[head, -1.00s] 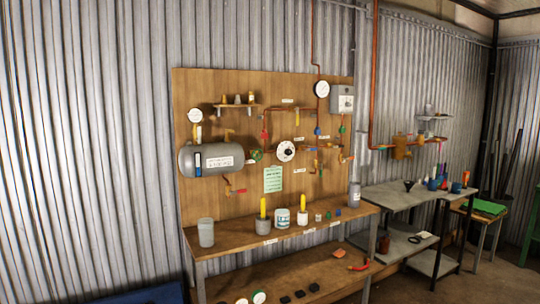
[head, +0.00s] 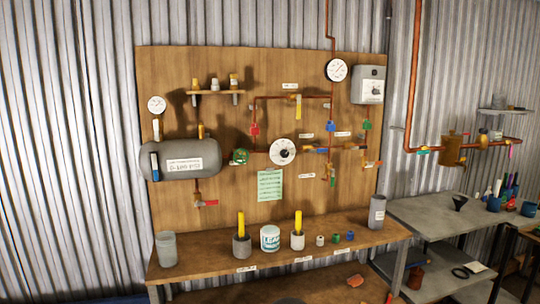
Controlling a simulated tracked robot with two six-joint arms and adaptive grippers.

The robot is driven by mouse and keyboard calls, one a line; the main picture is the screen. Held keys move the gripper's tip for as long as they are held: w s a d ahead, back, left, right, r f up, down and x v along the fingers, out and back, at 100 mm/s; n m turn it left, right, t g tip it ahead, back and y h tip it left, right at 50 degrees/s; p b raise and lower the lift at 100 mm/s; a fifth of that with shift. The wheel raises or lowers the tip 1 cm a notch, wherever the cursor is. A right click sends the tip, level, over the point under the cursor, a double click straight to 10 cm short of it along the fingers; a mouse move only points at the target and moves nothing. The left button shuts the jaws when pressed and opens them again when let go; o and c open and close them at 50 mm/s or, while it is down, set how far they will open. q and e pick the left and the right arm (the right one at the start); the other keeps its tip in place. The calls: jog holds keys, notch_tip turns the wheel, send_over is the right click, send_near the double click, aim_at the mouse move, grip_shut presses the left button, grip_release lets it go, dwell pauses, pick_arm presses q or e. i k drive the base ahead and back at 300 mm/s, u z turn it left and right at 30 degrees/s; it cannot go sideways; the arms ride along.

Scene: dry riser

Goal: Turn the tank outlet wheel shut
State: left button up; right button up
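The grey tank (head: 182,159) is mounted on the left of the wooden board (head: 240,80). A green wheel (head: 240,156) sits on the pipe just right of the tank, at its outlet side. Its turned position cannot be told at this size. A white round dial (head: 282,152) with a dark centre is further right on the same line. A red-handled valve (head: 206,203) hangs under the tank. Neither gripper shows in the head view.
A bench (head: 220,269) below the board holds a glass jar (head: 166,249), a tub (head: 270,238), yellow-handled tools in cups and small coloured caps. A grey side table (head: 420,213) stands right. Copper pipes, gauges and a grey box (head: 368,85) project from the board.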

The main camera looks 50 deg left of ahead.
aim_at(235, 153)
jog(key=z, duration=0.1)
jog(key=i, duration=1.05)
jog(key=u, duration=2.2)
jog(key=k, duration=0.4)
jog(key=u, duration=0.55)
jog(key=i, duration=0.85)
jog(key=z, duration=0.45)
